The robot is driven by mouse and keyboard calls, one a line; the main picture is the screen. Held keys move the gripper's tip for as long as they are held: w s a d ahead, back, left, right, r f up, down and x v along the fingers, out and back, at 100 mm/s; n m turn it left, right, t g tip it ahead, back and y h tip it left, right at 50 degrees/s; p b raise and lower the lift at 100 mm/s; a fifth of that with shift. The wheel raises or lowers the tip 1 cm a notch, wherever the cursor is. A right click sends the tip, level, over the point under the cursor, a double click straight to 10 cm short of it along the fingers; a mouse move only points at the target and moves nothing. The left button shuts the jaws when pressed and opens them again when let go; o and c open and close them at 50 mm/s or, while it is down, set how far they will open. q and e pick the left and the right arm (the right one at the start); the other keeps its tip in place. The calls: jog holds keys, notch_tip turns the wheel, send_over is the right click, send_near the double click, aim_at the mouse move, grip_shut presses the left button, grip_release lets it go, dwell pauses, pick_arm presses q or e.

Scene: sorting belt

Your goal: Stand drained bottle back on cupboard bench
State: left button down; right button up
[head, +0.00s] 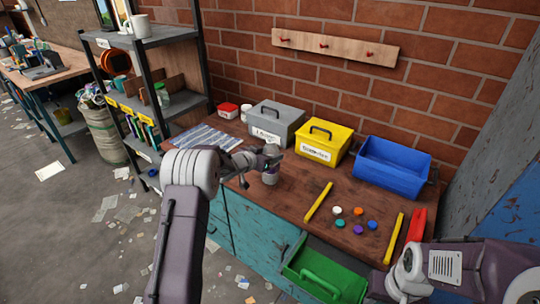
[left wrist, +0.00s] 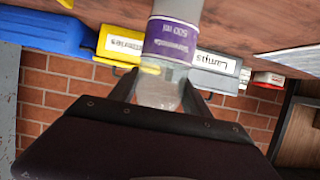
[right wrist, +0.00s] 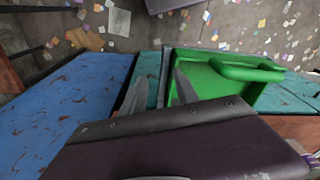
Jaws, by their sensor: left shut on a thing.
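A bottle (left wrist: 174,42) with a purple label reading 500 ml is held in my left gripper (head: 271,160); the fingers close around its neck end. In the head view the bottle (head: 270,177) looks upright at the wooden bench top (head: 285,205), left of the yellow strip. I cannot tell whether its base touches the wood. The bottle looks clear below the label, with no liquid that I can make out. My right gripper (right wrist: 165,90) is open and empty, by the green drawer at the bench front.
A grey box (head: 276,122), yellow box (head: 323,140) and blue bin (head: 392,162) line the bench's back. Coloured caps (head: 358,225) and yellow strips (head: 318,202) lie at right. A green drawer (head: 325,275) stands open in front. A shelf rack (head: 150,95) is at left.

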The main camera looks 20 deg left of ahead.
pick_arm(q)
jog(key=shift+c, duration=2.4)
grip_release()
jog(key=shift+f, duration=0.2)
jog(key=shift+r, duration=0.3)
jog(key=v, duration=1.2)
jog(key=shift+p, duration=0.45)
